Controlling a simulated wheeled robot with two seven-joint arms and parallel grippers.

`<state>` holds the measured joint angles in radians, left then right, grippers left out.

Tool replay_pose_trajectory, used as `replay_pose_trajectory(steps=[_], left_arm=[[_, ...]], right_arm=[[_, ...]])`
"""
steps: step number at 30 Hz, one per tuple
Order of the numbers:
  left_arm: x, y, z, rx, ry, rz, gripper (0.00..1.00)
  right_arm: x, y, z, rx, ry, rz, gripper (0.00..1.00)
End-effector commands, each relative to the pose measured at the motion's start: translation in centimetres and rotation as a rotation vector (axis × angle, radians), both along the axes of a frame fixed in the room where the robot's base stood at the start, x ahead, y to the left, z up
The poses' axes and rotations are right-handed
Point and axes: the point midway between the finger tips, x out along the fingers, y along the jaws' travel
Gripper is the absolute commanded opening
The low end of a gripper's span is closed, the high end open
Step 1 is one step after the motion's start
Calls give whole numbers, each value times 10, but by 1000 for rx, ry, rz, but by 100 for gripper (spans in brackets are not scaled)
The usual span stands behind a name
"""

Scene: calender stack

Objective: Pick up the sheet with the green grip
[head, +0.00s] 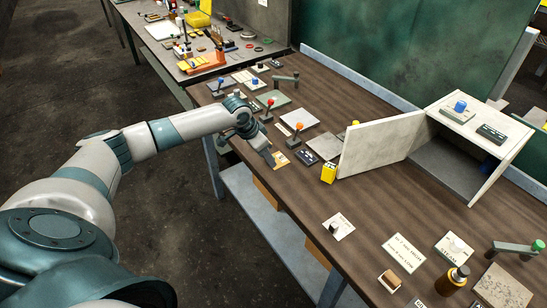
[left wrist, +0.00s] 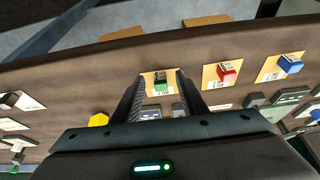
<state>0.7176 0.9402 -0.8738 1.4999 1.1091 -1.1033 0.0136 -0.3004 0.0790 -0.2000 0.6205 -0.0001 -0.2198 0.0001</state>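The sheet with the green grip (left wrist: 161,82) is a small tan card with a green block standing on it. In the left wrist view it lies on the table between my two fingertips as seen from the camera. My left gripper (left wrist: 160,92) is open, with a gap on both sides of the green grip; whether the fingers reach down to its height I cannot tell. In the head view my left gripper (head: 270,157) hangs over the table's near edge, beside a tan card (head: 282,162). My right gripper is not in view.
A tan sheet with a red grip (left wrist: 227,71) and one with a blue grip (left wrist: 290,64) lie to the right in the left wrist view. A yellow block (head: 328,173) and a pale upright panel (head: 380,142) stand to the right in the head view. Several small levers stand behind.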

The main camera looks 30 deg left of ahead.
Motion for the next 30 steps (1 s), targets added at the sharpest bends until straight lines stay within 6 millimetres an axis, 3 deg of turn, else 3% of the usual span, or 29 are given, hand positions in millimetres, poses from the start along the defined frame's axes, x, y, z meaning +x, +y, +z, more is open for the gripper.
replay_pose_trajectory(steps=[6, 19, 24, 30], left_arm=[[4, -2, -13, 1, -1, -1, 39], [5, -2, -13, 1, -1, -1, 39], [5, -2, -12, 1, -1, -1, 0], [5, -2, -12, 1, -1, -1, 0]], right_arm=[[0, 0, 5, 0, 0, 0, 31], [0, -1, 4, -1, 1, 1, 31], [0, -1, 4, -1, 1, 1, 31], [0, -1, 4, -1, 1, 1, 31]])
